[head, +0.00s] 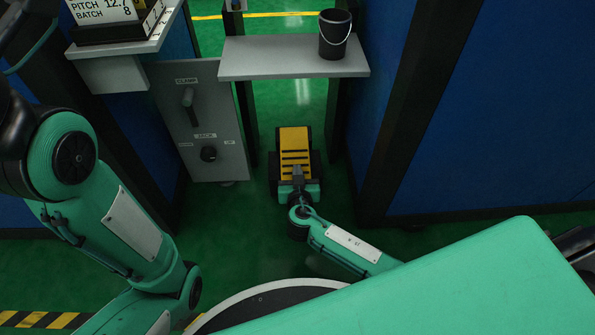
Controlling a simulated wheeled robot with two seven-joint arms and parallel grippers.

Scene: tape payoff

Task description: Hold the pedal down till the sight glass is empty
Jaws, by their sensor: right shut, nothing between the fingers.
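The yellow pedal (294,140) with dark stripes sits low near the floor, in the gap under the grey shelf. My right gripper (297,172) is shut and empty at the near end of the pedal, pointing at it. It overlaps the pedal's near edge in the picture; I cannot tell whether it touches or presses it. I cannot tell how far down the pedal is. My left arm shows at the left, but its gripper is out of view. I cannot make out a sight glass in the head view.
A grey shelf (270,66) spans the gap above the pedal and bears a black bucket (334,40). A grey panel (212,130) with a handle and a knob stands left of the pedal. Blue walls with dark posts flank the gap. Green floor (400,240) lies in front.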

